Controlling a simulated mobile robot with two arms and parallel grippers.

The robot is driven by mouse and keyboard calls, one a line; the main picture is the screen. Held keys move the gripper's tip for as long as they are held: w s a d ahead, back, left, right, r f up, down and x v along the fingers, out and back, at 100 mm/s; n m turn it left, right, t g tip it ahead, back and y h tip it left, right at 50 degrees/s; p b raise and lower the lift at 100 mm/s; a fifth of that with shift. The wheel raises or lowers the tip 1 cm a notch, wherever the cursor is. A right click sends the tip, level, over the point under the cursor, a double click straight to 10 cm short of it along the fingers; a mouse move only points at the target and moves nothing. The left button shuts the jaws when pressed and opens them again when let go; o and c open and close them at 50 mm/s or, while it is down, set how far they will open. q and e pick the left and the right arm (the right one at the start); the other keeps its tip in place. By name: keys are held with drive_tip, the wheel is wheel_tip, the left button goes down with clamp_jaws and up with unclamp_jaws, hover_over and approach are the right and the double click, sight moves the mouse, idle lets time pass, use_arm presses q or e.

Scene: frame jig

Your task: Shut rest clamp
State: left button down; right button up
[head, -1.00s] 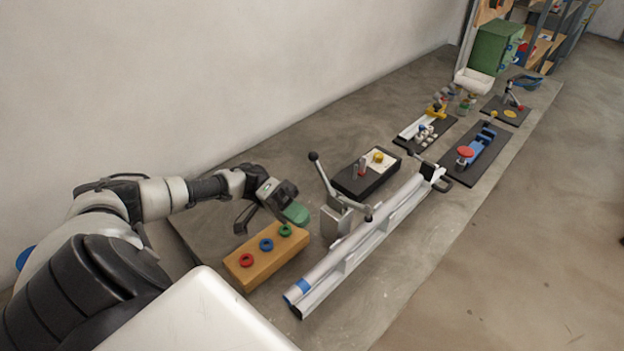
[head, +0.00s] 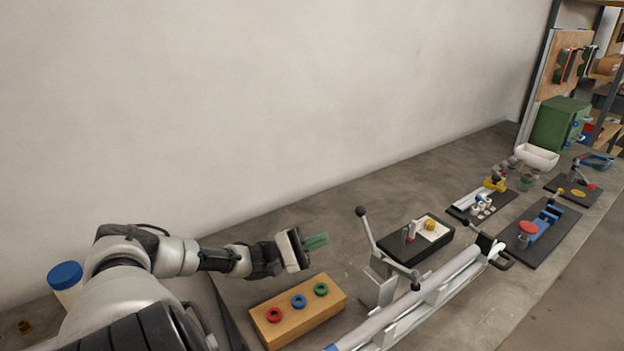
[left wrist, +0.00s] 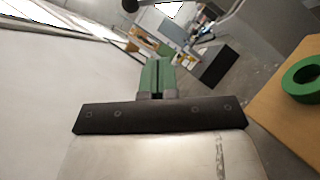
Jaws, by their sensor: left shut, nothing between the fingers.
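A grey toggle clamp (head: 378,290) stands beside a long silver tube (head: 425,295) on a pale rail. Its lever (head: 368,233) rises up and back to a black ball knob. Its other arm reaches over the tube and ends in a dark tip (head: 415,285). My left gripper (head: 318,241) is left of the knob, apart from it, above the table behind the wooden block. Its green fingers are shut and empty; they also show together in the left wrist view (left wrist: 157,76). My right gripper is not in view.
A wooden block (head: 285,329) with red, blue and green rings is below my left gripper; its green ring shows in the left wrist view (left wrist: 302,80). A black tray (head: 432,251) lies behind the tube. Further fixtures stand at the far right. The wall bounds the back.

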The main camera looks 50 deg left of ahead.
sight(367, 229)
use_arm(q)
drive_tip(key=w+d+r+p, duration=0.3)
drive_tip(key=w+d+r, duration=0.1)
drive_tip(key=d, duration=0.1)
drive_tip(key=shift+w+d, duration=0.3)
drive_tip(key=shift+d, duration=0.1)
drive_tip(key=shift+r, duration=0.1)
drive_tip(key=shift+r, duration=0.1)
drive_tip(key=shift+d+r+m+g, duration=0.15)
drive_tip(key=shift+m+g, duration=0.15)
drive_tip(key=shift+m, duration=0.2)
